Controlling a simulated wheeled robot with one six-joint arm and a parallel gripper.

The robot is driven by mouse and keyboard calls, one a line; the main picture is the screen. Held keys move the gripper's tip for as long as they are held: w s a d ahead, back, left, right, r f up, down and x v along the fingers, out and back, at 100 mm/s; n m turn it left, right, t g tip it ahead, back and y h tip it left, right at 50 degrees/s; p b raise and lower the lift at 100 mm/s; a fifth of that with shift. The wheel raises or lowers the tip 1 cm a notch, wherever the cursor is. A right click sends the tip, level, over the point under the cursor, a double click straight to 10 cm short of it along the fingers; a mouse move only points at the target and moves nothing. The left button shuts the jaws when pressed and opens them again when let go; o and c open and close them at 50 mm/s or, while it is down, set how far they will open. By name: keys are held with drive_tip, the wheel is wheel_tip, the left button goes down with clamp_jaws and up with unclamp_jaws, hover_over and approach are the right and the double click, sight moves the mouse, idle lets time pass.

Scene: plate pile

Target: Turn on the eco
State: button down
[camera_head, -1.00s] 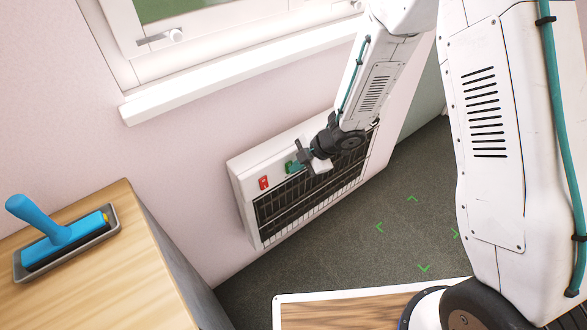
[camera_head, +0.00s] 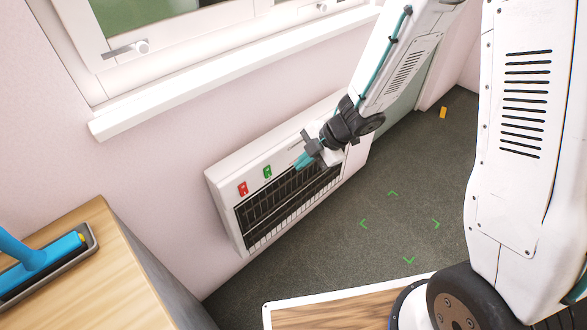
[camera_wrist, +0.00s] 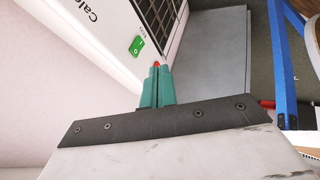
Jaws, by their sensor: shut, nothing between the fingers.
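A white wall heater (camera_head: 222,180) with a dark grille hangs low on the pink wall. Its top face carries a red switch (camera_head: 243,188) on the left and a green switch (camera_head: 267,172) to its right.
A white window sill (camera_head: 230,80) juts out above the heater. A wooden-topped cabinet (camera_head: 105,265) with a blue-handled tool on a grey tray (camera_head: 50,270) stands at left. The dark floor (camera_head: 400,200) right of the heater is mostly clear.

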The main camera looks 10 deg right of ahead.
drive_tip(key=shift+s+d+r, duration=0.1)
drive_tip(key=shift+d+r, duration=0.3)
drive_tip(key=shift+r, duration=0.05)
drive_tip(key=w+d+r+m+t+h, duration=0.3)
drive_tip(key=d+r+m, duration=0.1)
drive_tip(key=d+r, duration=0.25)
drive_tip(key=w+d+r+m+t+h, duration=0.3)
drive_tip(key=d+r+m, duration=0.15)
drive_tip(key=r, duration=0.25)
drive_tip(key=s+d+r+m+h, duration=0.4)
drive_tip(key=s+d+r+m, duration=0.2)
drive_tip(key=d+r, duration=0.1)
drive_tip(key=s+a+r+m+g+y, duration=0.1)
drive_tip(key=s+r+m+g, duration=0.1)
drive_tip(key=s, duration=1)
drive_tip(key=s+a+r+m+g+y, duration=0.2)
drive_tip(key=s+m+g, duration=0.2)
drive_tip(key=s+m, duration=0.3)
drive_tip(key=s, duration=0.5)
drive_tip(key=shift+s+g, duration=0.15)
drive_tip(key=shift+g, duration=0.25)
drive_tip(key=shift+a+r, duration=0.1)
